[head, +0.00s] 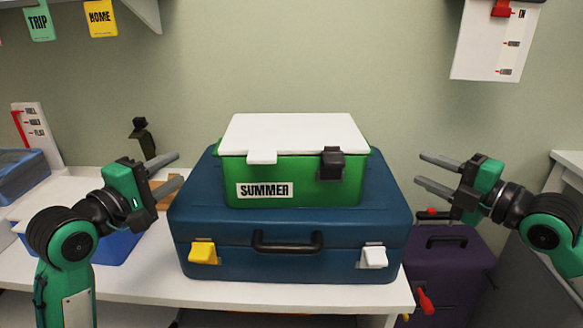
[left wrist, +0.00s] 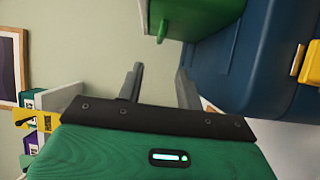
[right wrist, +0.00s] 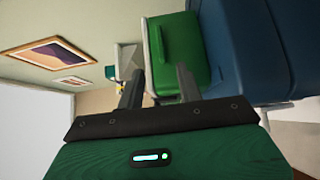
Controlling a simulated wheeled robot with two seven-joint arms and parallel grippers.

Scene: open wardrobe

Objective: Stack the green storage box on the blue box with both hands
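The green storage box (head: 300,170) has a white lid, a "SUMMER" label and a dark latch. It sits on top of a dark blue suitcase-like box (head: 300,236) with a black handle, one yellow latch and one white latch. My left gripper (head: 177,169) is open and empty, left of the green box and apart from it. My right gripper (head: 420,169) is open and empty, to the right of both boxes. The green box also shows beyond the fingers in the left wrist view (left wrist: 172,15) and in the right wrist view (right wrist: 178,58).
The boxes stand on a white table (head: 150,284). A lighter blue container (head: 118,246) lies behind my left arm. A purple case (head: 450,265) with red parts stands low at the right. Hanging tags (head: 101,18) and a white panel (head: 495,40) are above.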

